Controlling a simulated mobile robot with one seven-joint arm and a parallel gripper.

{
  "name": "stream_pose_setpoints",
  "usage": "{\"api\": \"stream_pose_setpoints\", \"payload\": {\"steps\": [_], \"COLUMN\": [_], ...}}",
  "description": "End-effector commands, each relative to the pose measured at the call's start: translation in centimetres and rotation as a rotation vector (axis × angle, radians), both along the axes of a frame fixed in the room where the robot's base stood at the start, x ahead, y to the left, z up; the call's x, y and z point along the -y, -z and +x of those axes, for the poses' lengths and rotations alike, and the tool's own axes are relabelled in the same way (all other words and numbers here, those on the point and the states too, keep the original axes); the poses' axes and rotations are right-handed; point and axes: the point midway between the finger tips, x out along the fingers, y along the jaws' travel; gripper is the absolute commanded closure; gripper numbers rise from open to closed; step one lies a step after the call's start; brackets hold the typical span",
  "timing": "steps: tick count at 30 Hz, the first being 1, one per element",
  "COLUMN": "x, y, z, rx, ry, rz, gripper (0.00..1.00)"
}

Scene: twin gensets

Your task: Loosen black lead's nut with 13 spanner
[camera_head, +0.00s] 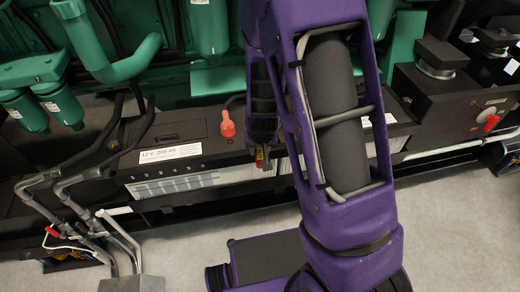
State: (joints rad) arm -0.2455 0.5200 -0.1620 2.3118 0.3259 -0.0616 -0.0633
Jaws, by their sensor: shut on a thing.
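My gripper (262,158) hangs from my purple arm at the front edge of a black-topped battery. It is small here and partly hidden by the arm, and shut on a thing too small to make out. Yellow and red specks show at its tip. I cannot tell whether the held thing is the 13 spanner. The battery (178,136) carries a white label reading 12 V 200 Ah. A red terminal boot (227,126) stands on its top, just left of the gripper. The black lead's nut cannot be made out; my arm covers the battery top to the right.
Green genset piping (128,68) and green filters (58,104) stand behind and left. Grey pipes (82,205) rise at the lower left. A black unit with a red knob (490,121) stands at the right. Pale floor (190,245) in front is mostly clear.

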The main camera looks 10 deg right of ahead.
Motion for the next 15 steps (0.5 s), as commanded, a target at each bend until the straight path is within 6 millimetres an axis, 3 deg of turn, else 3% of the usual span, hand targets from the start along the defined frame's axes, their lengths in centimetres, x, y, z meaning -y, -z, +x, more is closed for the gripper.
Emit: {"api": "stream_pose_setpoints", "payload": {"steps": [15], "x": [0.0], "y": [1.5], "z": [0.0], "rx": [0.001], "ry": [0.0], "rz": [0.0], "gripper": [1.0]}}
